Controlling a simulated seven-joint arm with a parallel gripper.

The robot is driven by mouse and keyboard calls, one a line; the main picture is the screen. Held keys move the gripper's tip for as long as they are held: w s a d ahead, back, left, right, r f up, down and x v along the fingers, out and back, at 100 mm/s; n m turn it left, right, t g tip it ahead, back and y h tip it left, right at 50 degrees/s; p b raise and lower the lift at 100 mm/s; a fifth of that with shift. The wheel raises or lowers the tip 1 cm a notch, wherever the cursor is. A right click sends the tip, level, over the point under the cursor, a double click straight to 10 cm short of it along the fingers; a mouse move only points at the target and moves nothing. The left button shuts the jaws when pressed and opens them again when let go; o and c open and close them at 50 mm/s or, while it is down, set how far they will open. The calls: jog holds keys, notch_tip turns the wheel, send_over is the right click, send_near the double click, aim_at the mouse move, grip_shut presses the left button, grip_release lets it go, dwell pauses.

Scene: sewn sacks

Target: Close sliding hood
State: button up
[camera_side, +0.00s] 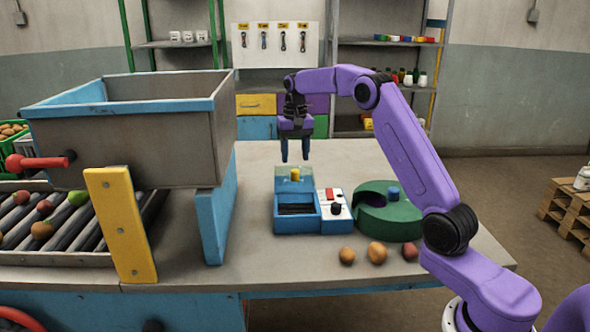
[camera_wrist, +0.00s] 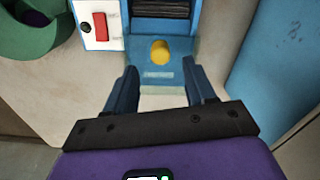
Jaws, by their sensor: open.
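The sliding hood (camera_side: 283,184) is a clear bluish panel with a yellow knob (camera_side: 295,174). It sits at the far end of a small blue box (camera_side: 297,226), and the dark slatted part of the box shows uncovered in front of it. The hood (camera_wrist: 180,75) and its knob (camera_wrist: 160,51) also show in the wrist view. My gripper (camera_side: 295,158) points down above the hood end, open and empty. In the wrist view, the fingertips (camera_wrist: 160,70) are spread to either side of the knob's line, with the knob beyond them and apart from them.
A white panel with a red switch (camera_side: 330,194) adjoins the box on the right. A green round part (camera_side: 390,222) with a blue knob stands farther right. Several potatoes (camera_side: 377,252) lie in front. A big grey hopper (camera_side: 160,130) and blue post (camera_side: 218,215) rise on the left.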

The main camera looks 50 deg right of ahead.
aim_at(295, 170)
jog(key=shift+f, duration=2.7)
jog(key=shift+c, duration=0.4)
jog(key=shift+a, duration=0.1)
grip_shut()
